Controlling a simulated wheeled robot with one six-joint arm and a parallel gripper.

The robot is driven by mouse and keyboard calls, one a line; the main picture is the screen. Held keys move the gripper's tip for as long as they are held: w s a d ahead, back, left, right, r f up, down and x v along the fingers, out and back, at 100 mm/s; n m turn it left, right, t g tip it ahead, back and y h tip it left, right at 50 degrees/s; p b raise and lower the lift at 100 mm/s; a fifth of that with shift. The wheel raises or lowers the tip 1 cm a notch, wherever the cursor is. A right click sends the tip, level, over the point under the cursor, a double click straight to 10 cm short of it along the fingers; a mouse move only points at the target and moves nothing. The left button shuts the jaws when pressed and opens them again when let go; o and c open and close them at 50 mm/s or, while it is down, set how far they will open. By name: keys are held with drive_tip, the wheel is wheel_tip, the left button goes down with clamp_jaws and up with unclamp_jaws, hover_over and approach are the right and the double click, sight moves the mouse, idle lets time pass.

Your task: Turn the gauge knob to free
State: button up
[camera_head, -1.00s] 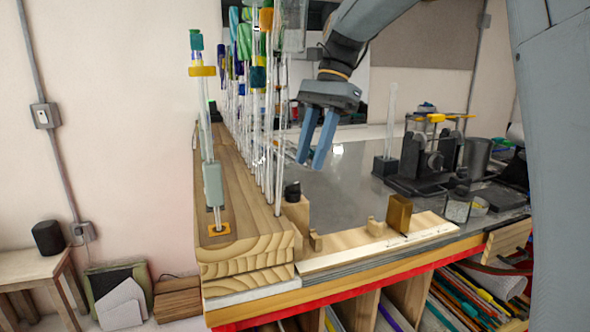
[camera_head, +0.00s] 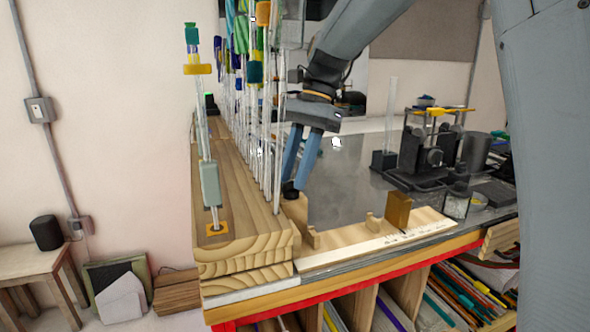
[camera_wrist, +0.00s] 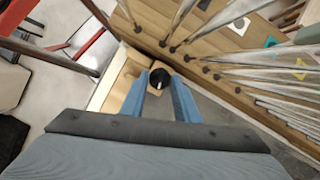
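The gauge knob (camera_head: 291,191) is small, round and black, on the pale wooden block (camera_head: 297,208) at the left end of the wooden gauge (camera_head: 372,237). In the wrist view the knob (camera_wrist: 160,80) shows a short white mark on its top. My gripper (camera_head: 294,183) points down at the knob with its two blue fingers apart. In the wrist view its fingertips (camera_wrist: 160,77) stand on either side of the knob. I cannot tell whether the fingers touch it. In the head view the fingertips partly hide the knob.
A wooden rack (camera_head: 247,212) with several upright glass rods stands close left of my gripper. A brown block (camera_head: 397,211) sits on the gauge to the right. A black fixture (camera_head: 428,150) stands farther back. The grey bench top (camera_head: 345,190) between is clear.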

clamp_jaws()
drive_tip(key=m+p, duration=0.2)
drive_tip(key=p, duration=0.1)
drive_tip(key=shift+s+d+r+t+y, duration=0.1)
drive_tip(key=shift+s+r+t+y, duration=0.1)
drive_tip(key=shift+t+y, duration=0.15)
drive_tip(key=shift+f+m+t+p, duration=0.15)
drive_tip(key=shift+m+t+p, duration=0.3)
drive_tip(key=shift+m+p, duration=0.65)
unclamp_jaws()
